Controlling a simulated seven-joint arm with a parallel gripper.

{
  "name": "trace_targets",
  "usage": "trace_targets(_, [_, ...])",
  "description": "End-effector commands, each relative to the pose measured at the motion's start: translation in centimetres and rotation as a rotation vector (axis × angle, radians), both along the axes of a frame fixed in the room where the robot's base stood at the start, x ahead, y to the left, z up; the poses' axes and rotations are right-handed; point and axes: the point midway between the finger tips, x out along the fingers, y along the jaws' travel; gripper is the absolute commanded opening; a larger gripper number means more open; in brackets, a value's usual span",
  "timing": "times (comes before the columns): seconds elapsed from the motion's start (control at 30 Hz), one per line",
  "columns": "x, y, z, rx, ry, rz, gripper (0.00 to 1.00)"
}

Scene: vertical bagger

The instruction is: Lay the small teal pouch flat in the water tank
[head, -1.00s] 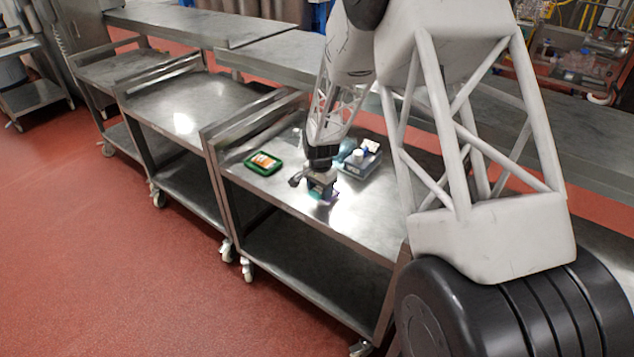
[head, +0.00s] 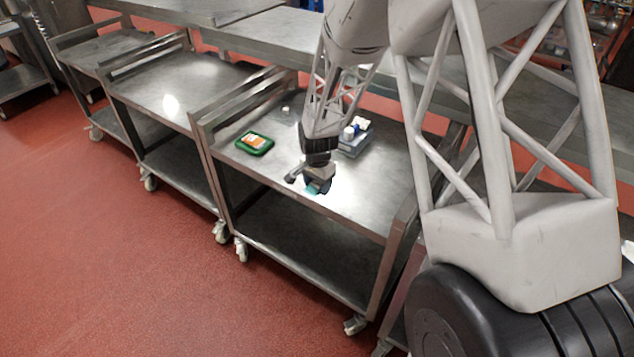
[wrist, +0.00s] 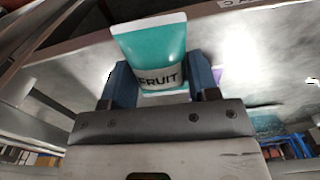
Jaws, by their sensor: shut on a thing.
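My gripper (wrist: 161,85) is shut on the small teal pouch (wrist: 150,42), which has a pale band lettered "FRUIT" and stands out between the dark blue fingers in the wrist view. In the head view my gripper (head: 318,178) is over the front part of the nearest steel cart, with a bit of the teal pouch (head: 314,188) below it. Most of the pouch is hidden there, and I cannot tell whether it touches the cart top. No water tank can be made out for certain.
A green tray with an orange item (head: 255,144) lies on the cart top (head: 280,178), left of my gripper. A grey container (head: 354,145) with white and blue items stands behind to the right.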

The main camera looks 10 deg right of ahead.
Motion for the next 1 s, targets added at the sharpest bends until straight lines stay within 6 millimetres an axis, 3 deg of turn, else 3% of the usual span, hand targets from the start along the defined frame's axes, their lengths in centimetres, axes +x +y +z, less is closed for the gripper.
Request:
trace_targets(0.63, [0.7,-0.1,0.2,0.0,0.0,-0.023,0.28])
trace_targets(0.83, [3.1,-0.5,0.8,0.0,-0.001,-0.112,0.28])
trace_targets(1.0, [6.6,-1.1,1.7,0.001,-0.002,-0.244,0.28])
